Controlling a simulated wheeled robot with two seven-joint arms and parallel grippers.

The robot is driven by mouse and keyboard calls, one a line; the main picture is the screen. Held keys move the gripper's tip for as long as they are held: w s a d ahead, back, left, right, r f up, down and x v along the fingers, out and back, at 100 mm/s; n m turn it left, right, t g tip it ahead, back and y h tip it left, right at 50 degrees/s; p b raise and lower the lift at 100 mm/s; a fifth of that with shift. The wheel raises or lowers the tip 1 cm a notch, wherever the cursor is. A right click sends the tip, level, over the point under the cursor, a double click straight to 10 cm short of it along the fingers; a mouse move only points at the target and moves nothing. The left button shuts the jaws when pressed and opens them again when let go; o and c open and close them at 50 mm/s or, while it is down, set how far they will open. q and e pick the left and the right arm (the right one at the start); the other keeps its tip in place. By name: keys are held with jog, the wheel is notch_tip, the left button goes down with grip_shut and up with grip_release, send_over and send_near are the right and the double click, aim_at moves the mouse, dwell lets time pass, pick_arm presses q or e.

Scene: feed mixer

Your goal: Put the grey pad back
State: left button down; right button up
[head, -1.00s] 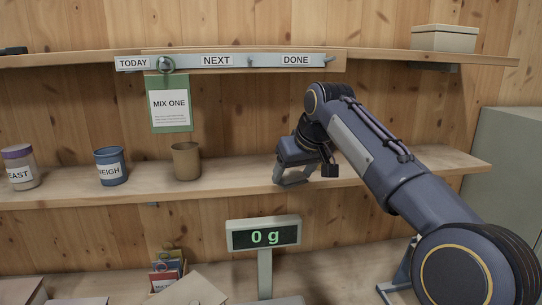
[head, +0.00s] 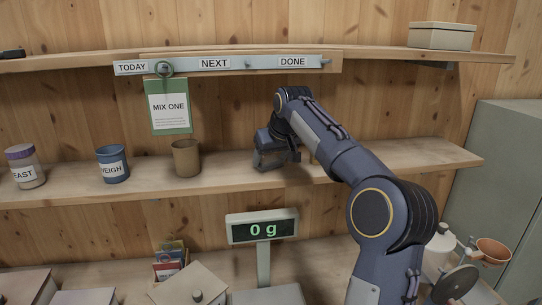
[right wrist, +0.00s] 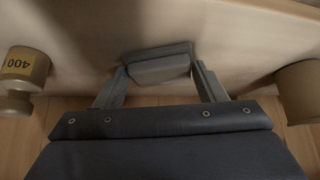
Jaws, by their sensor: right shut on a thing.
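The grey pad (right wrist: 158,66) is a small grey block with bevelled edges, seen in the right wrist view between the two fingers of my right gripper (right wrist: 160,82). The gripper is shut on it. In the head view my right gripper (head: 268,160) is at the middle shelf (head: 390,160), to the right of the brown cup (head: 186,158). The pad cannot be made out apart from the gripper there. I cannot tell whether the pad touches the shelf. My left gripper is not in view.
A tan weight marked 400 (right wrist: 22,75) stands on one side of the gripper and the cup (right wrist: 300,92) on the other. A blue cup (head: 112,165) and a yeast jar (head: 25,167) stand farther left. The scale display (head: 262,229) reads 0 g below. The shelf's right end is clear.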

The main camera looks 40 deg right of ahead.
jog(key=shift+w+f, duration=0.1)
jog(key=shift+f, duration=0.05)
jog(key=o, duration=0.9)
jog(key=v, duration=1.1)
jog(key=s+a+f+y, duration=0.1)
jog(key=s+a+f, duration=0.7)
jog(key=f, duration=0.1)
jog(key=s+a+f+y, duration=0.2)
jog(key=s+a+f, duration=0.6)
jog(key=s+f, duration=0.1)
jog(key=s+a+f+n+y, duration=0.1)
jog(key=s+a+f+y, duration=0.1)
jog(key=s+a+f, duration=0.6)
jog(key=shift+s+a+f+g, duration=0.4)
jog(key=shift+s+a, duration=0.1)
jog(key=shift+s, duration=0.05)
